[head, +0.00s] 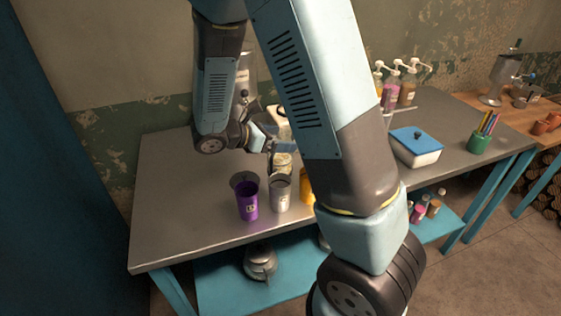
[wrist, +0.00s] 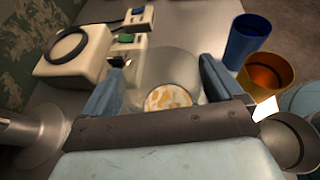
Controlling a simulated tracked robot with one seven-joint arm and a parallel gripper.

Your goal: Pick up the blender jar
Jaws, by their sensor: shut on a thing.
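The blender jar (wrist: 170,68) is a clear vessel with orange and white contents at its bottom. In the wrist view it is between the two blue-grey fingers of my gripper (wrist: 163,75), which is shut on it. In the head view the lower part of the jar (head: 283,161) shows just beyond the cups, with my gripper (head: 277,146) at it. My arm hides part of the jar there. I cannot tell whether the jar touches the table. The cream blender base (wrist: 72,60) with a black ring is left of the jar in the wrist view.
A purple cup (head: 247,202), a grey metal cup (head: 280,194) and a partly hidden orange cup (head: 306,186) stand close in front of the jar. A blue cup (wrist: 247,42) shows in the wrist view. A blue-lidded box (head: 416,147) is farther right. The table's left part is clear.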

